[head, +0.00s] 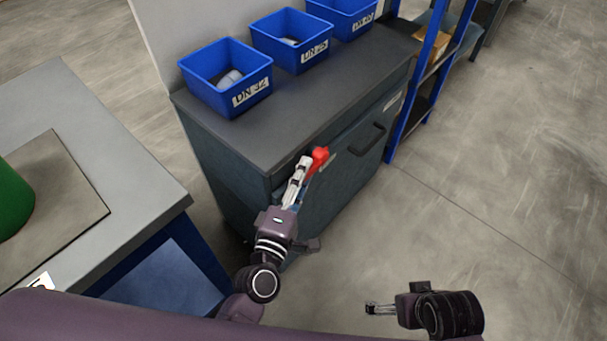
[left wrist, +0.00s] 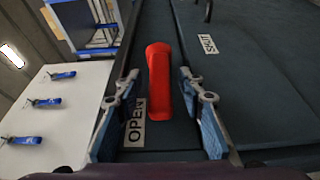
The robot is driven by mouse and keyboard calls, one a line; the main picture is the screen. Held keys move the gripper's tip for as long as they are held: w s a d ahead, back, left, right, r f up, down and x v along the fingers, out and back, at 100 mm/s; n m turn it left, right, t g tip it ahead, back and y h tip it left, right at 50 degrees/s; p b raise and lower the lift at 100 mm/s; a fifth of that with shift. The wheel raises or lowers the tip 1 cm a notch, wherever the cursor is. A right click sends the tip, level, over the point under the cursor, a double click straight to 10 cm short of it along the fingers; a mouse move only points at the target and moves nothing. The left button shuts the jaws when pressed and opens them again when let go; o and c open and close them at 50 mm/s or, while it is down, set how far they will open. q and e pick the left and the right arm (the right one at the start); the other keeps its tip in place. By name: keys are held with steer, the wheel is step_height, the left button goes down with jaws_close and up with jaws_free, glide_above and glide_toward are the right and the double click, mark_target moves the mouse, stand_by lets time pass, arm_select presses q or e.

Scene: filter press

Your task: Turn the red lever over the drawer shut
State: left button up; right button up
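The red lever (head: 319,157) sits on the front of the dark grey cabinet, near its left front edge. In the left wrist view the red lever (left wrist: 160,85) stands between my finger pads, over a white OPEN label (left wrist: 136,124). A SHUT label (left wrist: 207,39) is to its right. My left gripper (head: 303,167) is open around the lever, with a gap on each side in the wrist view. The drawer handle (head: 367,140) is to the right of the lever. My right gripper (head: 372,309) hangs low over the floor, away from the cabinet; its fingers are too small to judge.
Several blue bins (head: 226,78) stand on the cabinet top (head: 300,112). A grey table (head: 125,185) with a green object (head: 12,200) is at the left. A blue-framed shelf (head: 425,70) adjoins the cabinet at the right. Floor (head: 480,190) to the right is clear.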

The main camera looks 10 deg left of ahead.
arm_select(q)
steer(key=shift+c, duration=0.4)
jaws_close()
